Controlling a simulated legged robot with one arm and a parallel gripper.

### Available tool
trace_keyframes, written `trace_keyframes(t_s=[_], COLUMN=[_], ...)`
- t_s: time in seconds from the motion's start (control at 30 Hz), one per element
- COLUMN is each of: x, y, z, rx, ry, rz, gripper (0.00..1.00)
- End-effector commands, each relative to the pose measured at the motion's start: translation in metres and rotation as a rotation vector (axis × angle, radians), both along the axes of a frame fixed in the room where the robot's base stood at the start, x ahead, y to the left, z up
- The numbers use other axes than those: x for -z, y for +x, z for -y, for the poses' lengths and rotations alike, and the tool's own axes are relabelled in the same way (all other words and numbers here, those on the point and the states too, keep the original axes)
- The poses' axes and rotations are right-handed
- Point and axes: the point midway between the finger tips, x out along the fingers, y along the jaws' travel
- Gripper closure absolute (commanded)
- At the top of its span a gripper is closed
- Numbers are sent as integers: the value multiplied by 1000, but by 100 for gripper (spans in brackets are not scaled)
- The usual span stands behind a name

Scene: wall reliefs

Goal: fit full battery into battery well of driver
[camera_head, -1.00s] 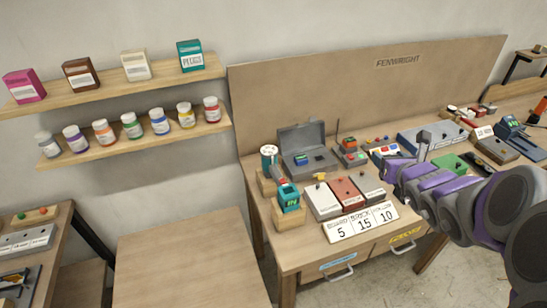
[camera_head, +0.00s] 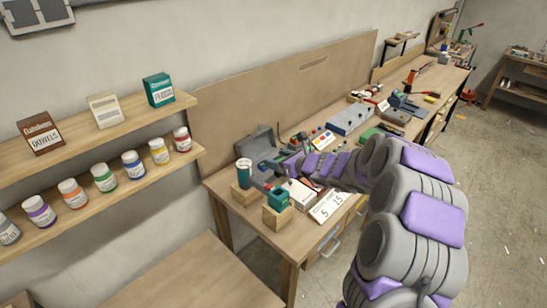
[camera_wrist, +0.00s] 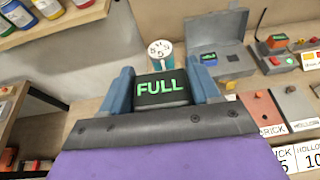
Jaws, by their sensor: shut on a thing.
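My gripper (camera_wrist: 163,88) is shut on the full battery (camera_wrist: 163,87), a dark block with green FULL lettering, held between its two blue-grey fingers in the wrist view. A teal cylinder with a pale, marked top, which looks like part of the driver (camera_wrist: 164,60), stands just beyond the battery. In the head view the cylinder (camera_head: 244,172) is on a wooden block at the near left of the bench. A teal box-shaped piece (camera_head: 278,199) sits on another wooden block in front of it. The battery well cannot be made out. My arm hides much of the bench.
An open grey case (camera_wrist: 225,62) stands right of the cylinder. Boxes with labels (camera_wrist: 262,113) and number cards (camera_head: 329,206) lie to the right. Shelves with jars (camera_head: 133,163) are on the wall at left. A bare wooden surface (camera_head: 205,275) lies at lower left.

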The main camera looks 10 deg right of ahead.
Motion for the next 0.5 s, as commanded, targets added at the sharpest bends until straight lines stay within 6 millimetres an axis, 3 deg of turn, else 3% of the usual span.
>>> trace_keyframes(t_s=[0.2,0.5], x=[16,19], y=[6,6], z=[-11,-16], rx=[-51,-60], ry=[-21,-26], rz=[-12,-15], gripper=[76,76])
